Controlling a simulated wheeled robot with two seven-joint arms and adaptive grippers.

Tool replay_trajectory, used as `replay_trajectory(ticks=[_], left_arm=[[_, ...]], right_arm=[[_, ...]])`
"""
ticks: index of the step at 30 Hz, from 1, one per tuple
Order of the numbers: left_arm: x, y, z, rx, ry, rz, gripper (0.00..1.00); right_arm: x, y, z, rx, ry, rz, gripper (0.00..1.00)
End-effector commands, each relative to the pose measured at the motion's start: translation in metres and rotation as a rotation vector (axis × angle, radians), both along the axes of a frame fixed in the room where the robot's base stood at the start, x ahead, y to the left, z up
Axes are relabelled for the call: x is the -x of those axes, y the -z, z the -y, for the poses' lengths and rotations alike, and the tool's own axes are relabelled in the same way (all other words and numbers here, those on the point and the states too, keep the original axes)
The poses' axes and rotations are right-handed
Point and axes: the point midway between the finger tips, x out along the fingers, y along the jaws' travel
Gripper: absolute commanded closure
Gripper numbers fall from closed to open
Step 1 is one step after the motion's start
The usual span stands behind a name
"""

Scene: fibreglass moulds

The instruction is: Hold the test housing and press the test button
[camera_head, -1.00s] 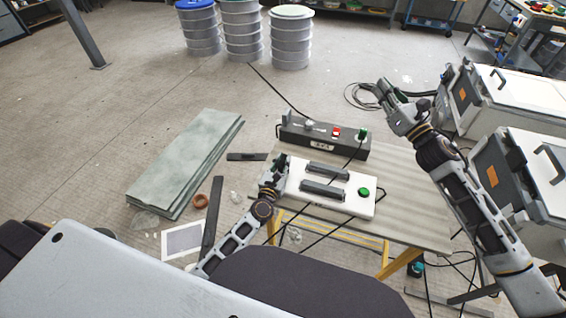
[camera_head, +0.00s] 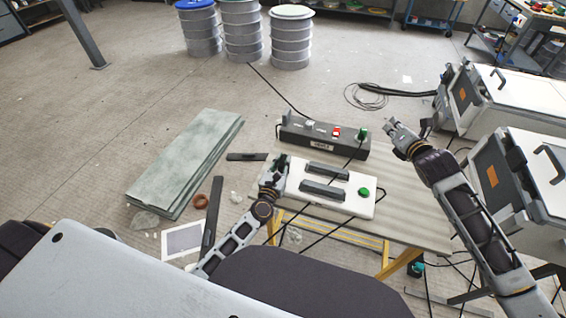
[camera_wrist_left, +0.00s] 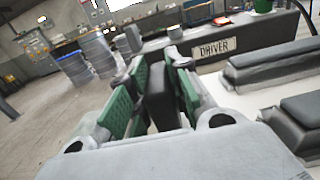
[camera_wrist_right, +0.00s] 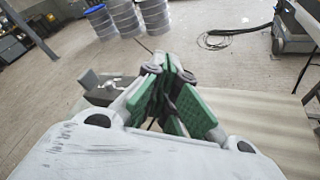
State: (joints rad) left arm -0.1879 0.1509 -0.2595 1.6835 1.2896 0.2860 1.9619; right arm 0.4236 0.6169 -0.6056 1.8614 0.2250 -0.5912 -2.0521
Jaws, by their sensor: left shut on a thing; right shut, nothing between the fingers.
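The white test housing (camera_head: 352,206) lies on the table with two dark bars on top. Its green test button (camera_head: 364,192) is at the right end. My left gripper (camera_head: 282,161) is at the housing's left end. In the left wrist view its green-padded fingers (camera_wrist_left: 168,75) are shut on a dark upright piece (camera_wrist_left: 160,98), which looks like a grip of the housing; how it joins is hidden. My right gripper (camera_head: 390,124) is beyond and right of the button, apart from it. In the right wrist view its fingers (camera_wrist_right: 168,68) meet, empty.
A dark driver box (camera_head: 298,138) with a red switch and a green part stands at the table's back. Bare table (camera_head: 420,215) lies right of the housing. Cables run from the housing. Large grey cases (camera_head: 530,200) stand close on the right.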

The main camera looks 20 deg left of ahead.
Motion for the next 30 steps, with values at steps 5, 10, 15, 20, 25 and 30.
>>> replay_trajectory(ticks=[5,10,15,20,25,30], left_arm=[[0.000,0.000,0.000,0.000,0.000,-0.001,1.00],[0.000,0.000,0.000,0.000,0.000,-0.001,1.00],[0.000,0.000,0.000,0.000,0.000,-0.001,1.00],[0.000,0.000,0.000,0.000,0.000,-0.001,1.00],[0.000,0.000,0.000,0.000,0.000,-0.001,1.00],[0.000,0.000,0.000,0.000,0.000,-0.001,1.00]], right_arm=[[0.019,0.032,0.000,0.011,-0.003,-0.155,1.00],[0.043,0.060,-0.003,0.027,-0.026,-0.306,1.00],[0.069,0.083,-0.007,0.046,-0.064,-0.438,1.00],[0.087,0.094,-0.011,0.058,-0.096,-0.515,1.00],[0.094,0.099,-0.012,0.063,-0.109,-0.545,1.00],[0.094,0.099,-0.012,0.064,-0.110,-0.546,1.00]])
